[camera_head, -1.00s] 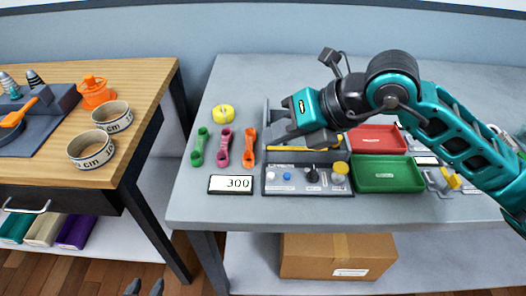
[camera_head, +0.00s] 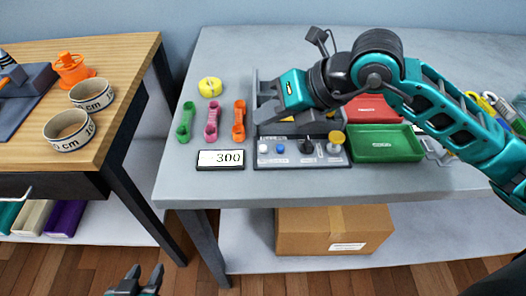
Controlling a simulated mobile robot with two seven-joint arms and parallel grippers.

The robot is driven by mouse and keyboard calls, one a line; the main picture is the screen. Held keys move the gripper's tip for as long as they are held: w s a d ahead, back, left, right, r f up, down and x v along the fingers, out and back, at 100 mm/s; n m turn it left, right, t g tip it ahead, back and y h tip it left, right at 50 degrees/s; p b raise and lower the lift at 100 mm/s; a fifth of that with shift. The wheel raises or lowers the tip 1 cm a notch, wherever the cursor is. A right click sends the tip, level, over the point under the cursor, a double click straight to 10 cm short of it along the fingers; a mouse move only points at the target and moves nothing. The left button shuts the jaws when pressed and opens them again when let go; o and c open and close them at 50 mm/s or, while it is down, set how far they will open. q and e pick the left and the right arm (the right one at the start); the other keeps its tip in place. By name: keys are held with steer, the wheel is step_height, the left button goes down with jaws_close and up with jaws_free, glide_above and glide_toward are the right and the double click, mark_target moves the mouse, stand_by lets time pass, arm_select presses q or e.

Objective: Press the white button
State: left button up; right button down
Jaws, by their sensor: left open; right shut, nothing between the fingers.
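The white button (camera_head: 263,149) is at the left end of a dark control panel (camera_head: 318,161) on the grey table. Beside it are a blue button (camera_head: 281,149), a black knob (camera_head: 307,146) and a yellow knob (camera_head: 335,142). My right gripper (camera_head: 266,112) is shut and empty, above and behind the left part of the panel, apart from the white button in the picture. My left gripper (camera_head: 146,272) is open and empty at the bottom edge, low in front of the tables; most of its arm is out of view.
Green (camera_head: 384,146) and red (camera_head: 373,108) trays are to the right. A wooden table (camera_head: 120,60) stands left; a cardboard box (camera_head: 333,229) sits below.

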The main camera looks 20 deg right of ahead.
mark_target(263, 148)
step_height(263, 148, down, 3)
steer(key=shift+b, duration=0.85)
steer(key=shift+f+b, duration=0.5)
steer(key=shift+f, duration=0.15)
arm_select(q)
steer(key=shift+w+d+f+h, duration=0.1)
steer(key=shift+w+d+h, duration=0.2)
steer(key=shift+w+d, duration=0.65)
steer(key=shift+s, duration=0.1)
steer(key=shift+a, duration=0.1)
steer(key=shift+s+f, duration=0.15)
steer(key=shift+w+f+b, duration=0.25)
steer(key=shift+f+b, duration=0.1)
steer(key=shift+b, duration=0.25)
arm_select(e)
steer(key=shift+f, duration=0.4)
